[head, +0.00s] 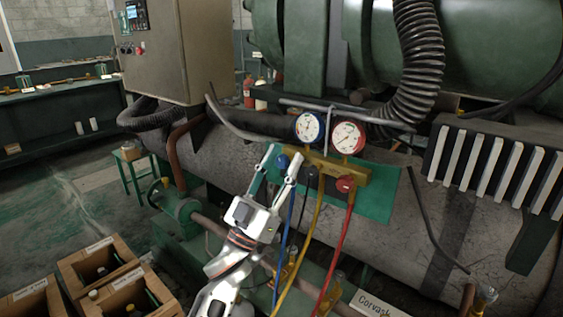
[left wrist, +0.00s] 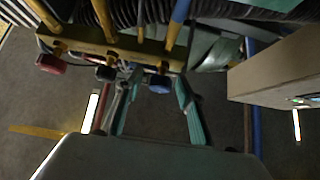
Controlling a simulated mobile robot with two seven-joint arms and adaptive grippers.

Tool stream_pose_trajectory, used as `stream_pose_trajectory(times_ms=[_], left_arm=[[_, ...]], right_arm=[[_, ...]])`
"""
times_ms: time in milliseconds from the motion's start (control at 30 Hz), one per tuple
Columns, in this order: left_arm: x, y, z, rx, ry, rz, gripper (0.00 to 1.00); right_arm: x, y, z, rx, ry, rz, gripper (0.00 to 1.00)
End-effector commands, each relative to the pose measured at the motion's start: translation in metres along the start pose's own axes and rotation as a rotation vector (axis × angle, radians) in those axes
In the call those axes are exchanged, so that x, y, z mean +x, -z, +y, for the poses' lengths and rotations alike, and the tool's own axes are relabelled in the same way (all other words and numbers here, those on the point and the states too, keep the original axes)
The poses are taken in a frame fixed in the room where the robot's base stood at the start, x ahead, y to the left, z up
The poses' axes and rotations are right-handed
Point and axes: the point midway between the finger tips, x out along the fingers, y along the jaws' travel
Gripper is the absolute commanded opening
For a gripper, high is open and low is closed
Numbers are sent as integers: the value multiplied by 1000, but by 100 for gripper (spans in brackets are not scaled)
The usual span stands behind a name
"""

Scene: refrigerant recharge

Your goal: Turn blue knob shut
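The blue knob (head: 283,161) is at the left end of the brass gauge manifold (head: 326,165). It also shows in the left wrist view (left wrist: 159,84), under the manifold bar (left wrist: 120,46). My left gripper (head: 282,160) is open, with one finger on each side of the blue knob. In the left wrist view the fingers (left wrist: 158,88) show a gap on both sides of the knob, so they do not look closed on it. Whether a fingertip touches it I cannot tell. My right gripper is in neither view.
A black knob (head: 311,171) and a red knob (head: 345,184) sit on the same manifold. A blue-rimmed gauge (head: 308,126) and a red gauge (head: 347,137) stand above. Blue, yellow and red hoses (head: 342,240) hang below. Wooden crates (head: 101,262) stand at lower left.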

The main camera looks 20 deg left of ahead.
Motion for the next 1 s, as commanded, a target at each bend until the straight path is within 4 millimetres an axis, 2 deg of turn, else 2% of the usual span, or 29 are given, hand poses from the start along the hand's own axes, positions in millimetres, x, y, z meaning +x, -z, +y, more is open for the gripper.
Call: stream_pose_trajectory(times_ms=[133,267,300,667,1000], left_arm=[[0,0,0,0,0,0,38],[0,0,0,0,0,0,5],[0,0,0,0,0,0,0],[0,1,0,27,-28,1,0],[1,2,-1,185,-185,0,0]], right_arm=[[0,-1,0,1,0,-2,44],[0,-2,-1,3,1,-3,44],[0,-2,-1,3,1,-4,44],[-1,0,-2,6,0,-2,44],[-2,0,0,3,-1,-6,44]])
